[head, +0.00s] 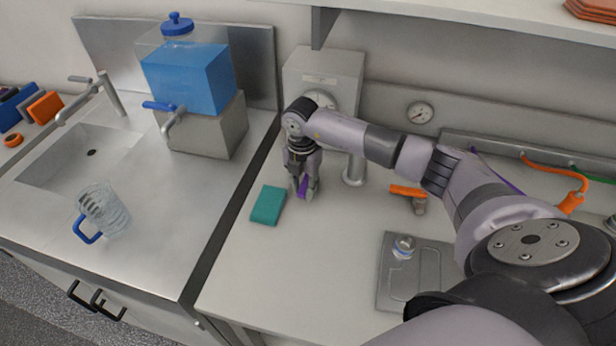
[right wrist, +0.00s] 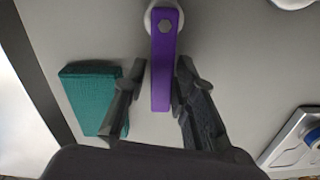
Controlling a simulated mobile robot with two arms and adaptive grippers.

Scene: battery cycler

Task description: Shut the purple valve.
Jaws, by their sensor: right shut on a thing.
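The purple valve shows in the right wrist view as a long flat purple handle (right wrist: 161,75), with a hex bolt at its top end over a round pale body. In the head view only a small bit of the purple handle (head: 302,188) shows between my fingers. My right gripper (head: 304,192) reaches down to it with its fingers on either side of the handle, shut on it. The fingers also show in the right wrist view (right wrist: 160,82). The valve body is hidden behind the gripper in the head view. My left gripper is not in view.
A teal block (head: 268,205) lies just left of my right gripper. An orange-handled valve (head: 408,191) stands to the right, behind a grey tray (head: 390,290). A sink counter with a blue water tank (head: 190,78) and a glass jug (head: 102,210) is at left.

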